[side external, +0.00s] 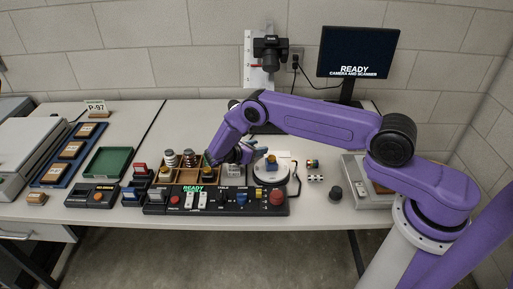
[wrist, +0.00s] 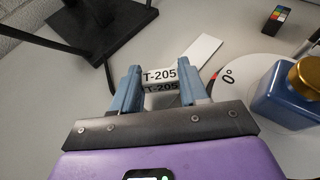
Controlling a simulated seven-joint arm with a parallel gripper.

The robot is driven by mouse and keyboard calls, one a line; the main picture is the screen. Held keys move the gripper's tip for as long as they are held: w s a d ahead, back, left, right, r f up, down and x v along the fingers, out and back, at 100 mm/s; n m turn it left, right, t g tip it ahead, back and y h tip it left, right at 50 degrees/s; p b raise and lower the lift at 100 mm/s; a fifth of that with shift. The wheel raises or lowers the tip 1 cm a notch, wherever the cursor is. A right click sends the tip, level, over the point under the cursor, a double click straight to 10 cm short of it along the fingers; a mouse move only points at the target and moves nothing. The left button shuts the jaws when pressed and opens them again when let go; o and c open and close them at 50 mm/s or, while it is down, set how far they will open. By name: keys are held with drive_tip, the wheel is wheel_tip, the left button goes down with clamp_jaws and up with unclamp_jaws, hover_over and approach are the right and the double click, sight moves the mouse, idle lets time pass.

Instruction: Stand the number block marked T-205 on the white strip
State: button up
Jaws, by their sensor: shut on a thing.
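The number block marked T-205 (wrist: 159,75) is held between the two blue-grey fingers of my gripper (wrist: 159,85) in the wrist view. Its lettering is upright and readable, and it shows on two faces. My gripper (side external: 241,154) is also in the side view, low over the table just left of the round turntable; the block is too small to make out surely there. A white strip (wrist: 203,51) lies on the table just beyond and to the right of the block in the wrist view. The block looks apart from the strip; its height above the table cannot be told.
A white turntable (side external: 259,181) bearing a blue bottle (wrist: 288,97) with a gold cap is close on the right. A black control panel (side external: 215,202) lies in front. A wooden tray (side external: 160,179) is to the left. A colour card (wrist: 276,18) and black stand (wrist: 95,20) lie beyond.

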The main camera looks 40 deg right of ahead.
drive_tip(key=shift+s+f, duration=0.1)
drive_tip(key=shift+f, duration=0.8)
